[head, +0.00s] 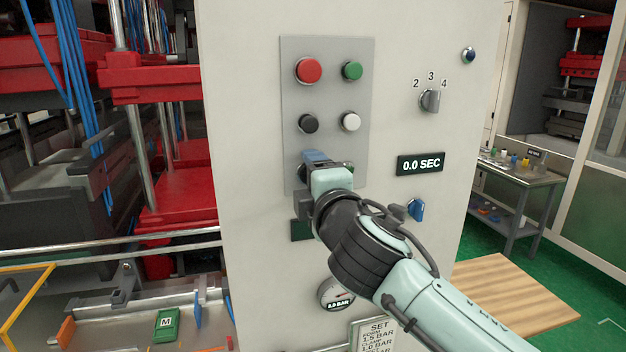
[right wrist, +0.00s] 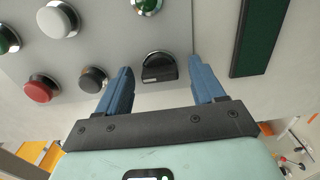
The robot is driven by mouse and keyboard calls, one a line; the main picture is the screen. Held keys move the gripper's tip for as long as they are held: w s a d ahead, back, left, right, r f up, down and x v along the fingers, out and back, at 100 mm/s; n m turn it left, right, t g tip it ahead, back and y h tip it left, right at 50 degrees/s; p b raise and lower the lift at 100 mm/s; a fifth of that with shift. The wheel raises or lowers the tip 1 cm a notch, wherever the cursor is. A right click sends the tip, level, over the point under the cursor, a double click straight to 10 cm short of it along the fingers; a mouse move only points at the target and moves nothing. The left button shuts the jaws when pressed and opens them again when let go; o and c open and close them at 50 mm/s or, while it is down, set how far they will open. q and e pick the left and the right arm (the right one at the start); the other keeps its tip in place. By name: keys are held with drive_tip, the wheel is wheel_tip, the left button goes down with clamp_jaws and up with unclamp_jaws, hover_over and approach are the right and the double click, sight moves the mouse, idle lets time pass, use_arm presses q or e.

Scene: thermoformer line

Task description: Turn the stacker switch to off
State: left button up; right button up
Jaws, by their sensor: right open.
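A black rotary switch knob (right wrist: 159,68) with a raised grip bar sits low on the grey button plate (head: 327,90). I cannot read a label on it, so I cannot tell for sure that it is the stacker switch. In the head view it is mostly hidden behind my right gripper (head: 316,157), which is up close to the lower part of the plate. In the right wrist view my right gripper (right wrist: 158,62) is open, its two blue fingers on either side of the knob with gaps to it. My left gripper is not in view.
Above the gripper are red (head: 309,70), green (head: 352,71), black (head: 308,123) and white (head: 350,121) buttons. To the right are a 2-3-4 selector (head: 430,100), a display (head: 420,165) and a blue knob (head: 416,210). A pressure gauge (head: 335,293) sits below my arm.

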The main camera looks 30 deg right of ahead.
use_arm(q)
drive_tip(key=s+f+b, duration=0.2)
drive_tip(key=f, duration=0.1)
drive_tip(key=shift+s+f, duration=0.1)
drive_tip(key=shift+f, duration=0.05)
use_arm(e)
drive_tip(key=v, duration=1.3)
drive_tip(key=shift+s, duration=0.2)
